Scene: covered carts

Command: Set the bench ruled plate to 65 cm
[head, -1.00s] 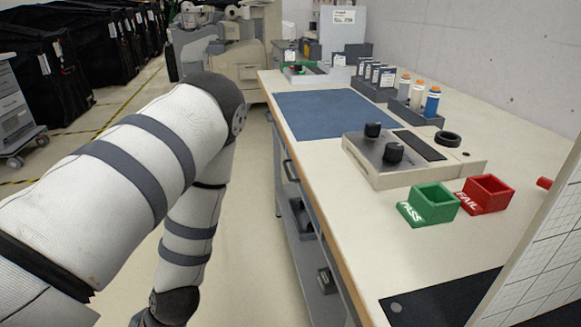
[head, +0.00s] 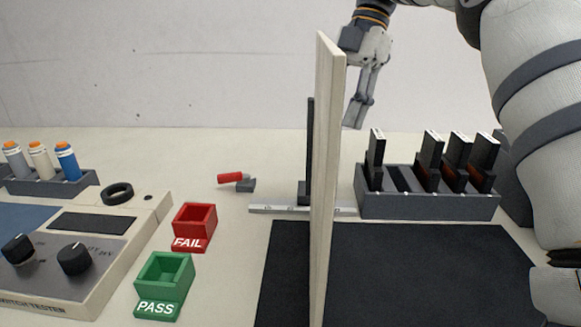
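The ruled plate (head: 326,180) stands upright in the middle of the head view, seen almost edge-on, so its ruled face is hidden. A dark upright post (head: 309,150) stands just behind it. A pale scale rail (head: 275,209) with small marks runs left and right at the plate; its figures are too small to read. My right gripper (head: 356,120) points down just right of the plate's upper part, above the bench and apart from the rail. Its fingers look close together, but whether they are shut is unclear. My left gripper is out of view.
A red-handled part (head: 231,178) lies left of the post. A rack (head: 430,204) with several black items stands right of the plate, a black mat (head: 430,270) in front. Red FAIL (head: 194,228) and green PASS (head: 165,286) bins and a tester (head: 75,250) stand left.

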